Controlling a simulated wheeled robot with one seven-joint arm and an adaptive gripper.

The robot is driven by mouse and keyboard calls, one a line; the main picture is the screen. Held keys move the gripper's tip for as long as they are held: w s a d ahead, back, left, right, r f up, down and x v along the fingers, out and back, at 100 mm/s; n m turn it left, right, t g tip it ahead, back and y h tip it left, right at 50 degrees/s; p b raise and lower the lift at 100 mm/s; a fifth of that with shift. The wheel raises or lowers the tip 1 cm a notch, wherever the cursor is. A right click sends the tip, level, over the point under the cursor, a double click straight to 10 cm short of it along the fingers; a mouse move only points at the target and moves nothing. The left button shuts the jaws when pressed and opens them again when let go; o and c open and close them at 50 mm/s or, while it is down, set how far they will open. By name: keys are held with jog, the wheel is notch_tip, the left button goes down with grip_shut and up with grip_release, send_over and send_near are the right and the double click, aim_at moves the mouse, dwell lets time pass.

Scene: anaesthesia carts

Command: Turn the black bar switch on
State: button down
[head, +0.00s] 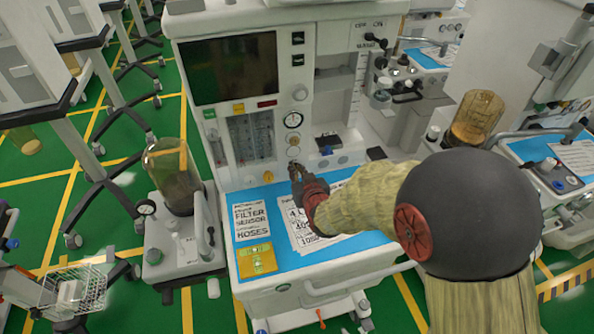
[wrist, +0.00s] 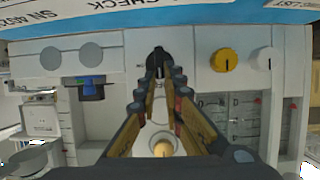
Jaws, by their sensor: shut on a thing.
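The black bar switch (wrist: 156,57) is on the pale front panel of the anaesthesia cart (head: 330,60). In the wrist view it sits at the fingertips of my gripper (wrist: 162,76), which is shut on it. The two fingers converge from below and hide part of the switch. In the head view my gripper (head: 295,170) reaches the lower panel from the right, below the round gauge (head: 293,120). There the fingers cover the switch, and its exact angle is hard to tell.
A yellow knob (wrist: 224,60) and a white knob (wrist: 267,58) sit to the right of the switch in the wrist view. The blue worktop (head: 262,207) with printed sheets lies under my gripper. A dark screen (head: 228,68) is above.

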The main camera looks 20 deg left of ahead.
jog(key=shift+w+d, duration=0.1)
jog(key=shift+w+d+f+m+g+y+b, duration=0.15)
jog(key=shift+d+m+g+y+b, duration=0.25)
jog(key=shift+m+y, duration=0.5)
jog(key=m, duration=0.1)
jog(key=m+y+p, duration=0.1)
jog(key=m+p, duration=0.1)
jog(key=shift+w+d+f+m+y, duration=0.15)
jog(key=shift+w+d+m+y, duration=0.15)
jog(key=shift+d, duration=0.05)
jog(key=m, duration=0.1)
jog(key=m+y+p, duration=0.1)
jog(key=f+m+y, duration=0.1)
jog(key=shift+w+d+g, duration=0.15)
jog(key=shift+d+g, duration=0.15)
jog(key=shift+g, duration=0.1)
jog(key=shift+w+d+f+m+y+p, duration=0.1)
jog(key=shift+f+m+y+p, duration=0.2)
jog(key=shift+m, duration=0.55)
jog(key=shift+f+m+y+p, duration=0.15)
jog(key=shift+m+y, duration=0.25)
jog(key=shift+m, duration=0.45)
jog(key=c, duration=2.2)
grip_release()
jog(key=shift+o, duration=1.4)
